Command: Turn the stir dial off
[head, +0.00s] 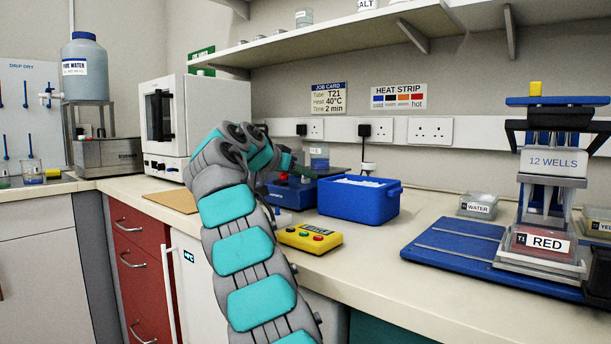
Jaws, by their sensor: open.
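A blue bench device (292,193), which looks like the stirrer, stands on the bench left of the blue ice box. Small red parts show near its top, partly behind my arm. I cannot make out which part is the stir dial or how it is set. My arm reaches up from the bottom of the view and hides the device's left side. My gripper (288,162) is just beyond the arm's bend, above and close to the device. It is open, but its fingertips are mostly hidden, and I cannot tell whether it touches anything.
A blue box with white contents (358,203) stands right of the device. A yellow button box (309,238) lies in front, near the bench edge. A white oven (178,128) stands left. A blue 12-well stand (455,247) fills the right. A shelf (340,35) overhangs the back.

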